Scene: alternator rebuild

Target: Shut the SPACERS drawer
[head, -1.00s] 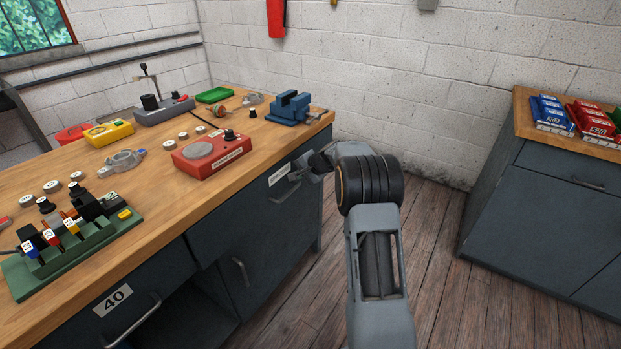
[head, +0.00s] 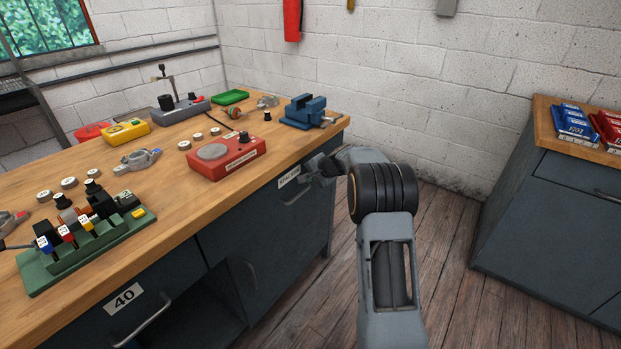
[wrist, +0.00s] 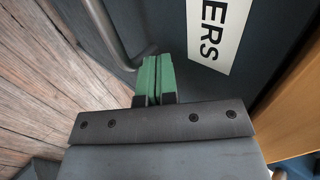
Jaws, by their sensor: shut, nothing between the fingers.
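The SPACERS drawer (head: 262,207) is at the right end of the wooden bench's front, in the head view. Its white label (head: 289,176) is partly readable, and its bar handle (head: 292,197) sits below the label. The drawer front looks nearly level with the bench front, but I cannot tell if a small gap is left. My gripper (head: 314,171) is shut and empty at the drawer's right part, beside the label. In the wrist view its green fingers (wrist: 152,78) are together, pointing at the dark drawer front (wrist: 172,22), between the handle (wrist: 106,32) and the label (wrist: 220,28). Contact is unclear.
The bench top (head: 160,215) carries a red box (head: 222,156), a blue vise (head: 303,111) and a green rack (head: 85,250). A drawer labelled 40 (head: 123,299) is at left. Another cabinet (head: 560,215) stands at right, with open wooden floor (head: 460,290) between.

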